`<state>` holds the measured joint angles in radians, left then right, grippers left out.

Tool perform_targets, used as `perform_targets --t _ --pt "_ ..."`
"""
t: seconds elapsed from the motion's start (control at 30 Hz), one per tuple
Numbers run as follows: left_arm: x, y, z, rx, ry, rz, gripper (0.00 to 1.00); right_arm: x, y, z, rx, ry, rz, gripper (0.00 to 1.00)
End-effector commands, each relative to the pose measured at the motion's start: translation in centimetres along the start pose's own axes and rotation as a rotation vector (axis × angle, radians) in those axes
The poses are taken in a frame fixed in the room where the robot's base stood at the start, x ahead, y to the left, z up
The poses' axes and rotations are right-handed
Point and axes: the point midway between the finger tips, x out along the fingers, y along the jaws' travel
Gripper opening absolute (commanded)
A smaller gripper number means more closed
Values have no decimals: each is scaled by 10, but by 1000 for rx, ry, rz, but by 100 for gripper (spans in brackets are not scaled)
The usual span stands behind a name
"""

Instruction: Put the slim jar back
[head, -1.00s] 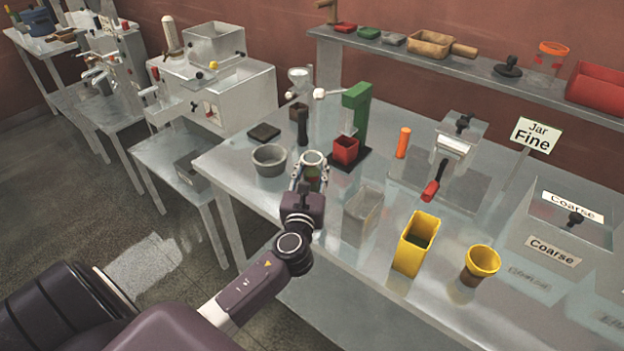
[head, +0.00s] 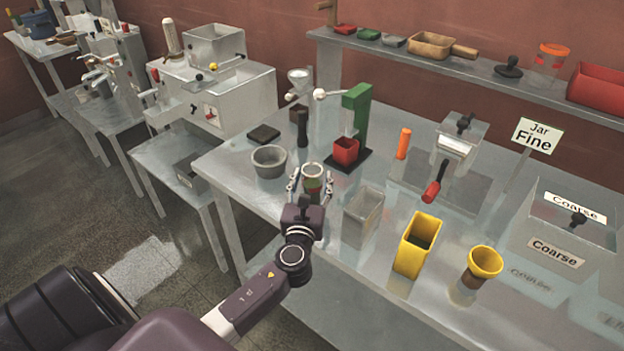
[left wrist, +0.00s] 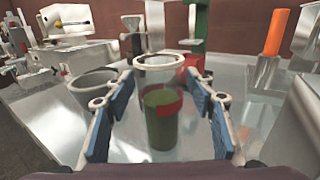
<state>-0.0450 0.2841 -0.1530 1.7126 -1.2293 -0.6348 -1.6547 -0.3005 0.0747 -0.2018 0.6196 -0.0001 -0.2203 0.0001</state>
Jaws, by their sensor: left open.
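The slim jar (head: 313,180) is a clear glass cylinder with green contents in its lower part. It is upright at the front left of the metal table and appears to stand on it. My left gripper (head: 311,186) is open, with one finger on each side of the jar. In the left wrist view the jar (left wrist: 160,115) is between the blue finger pads, with gaps visible on both sides. My right gripper is not in view.
A grey bowl (head: 269,160) is left of the jar. A red cup (head: 345,150) on a green stand (head: 358,105) is behind it. A clear square container (head: 362,212) and a yellow square container (head: 414,248) are to the right. A "Jar Fine" sign (head: 537,135) is farther right.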

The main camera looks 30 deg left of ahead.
Motion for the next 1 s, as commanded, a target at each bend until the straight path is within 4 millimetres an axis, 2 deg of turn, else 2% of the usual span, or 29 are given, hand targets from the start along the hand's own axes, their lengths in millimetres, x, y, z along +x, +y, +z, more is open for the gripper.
perform_targets --t 0.17,0.27,0.5,0.7,0.83,1.0 --pt "-1 0 5 0 0 0 50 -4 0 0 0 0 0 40" --pt "-16 0 1 1 2 -2 50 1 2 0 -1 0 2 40" --pt "-68 0 0 -1 2 -2 50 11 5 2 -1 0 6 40" --pt "-103 0 0 -1 2 -1 50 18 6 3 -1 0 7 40" --pt "-116 0 2 0 0 -1 50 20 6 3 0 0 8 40" --pt "-120 0 3 -1 0 0 50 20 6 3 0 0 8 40"
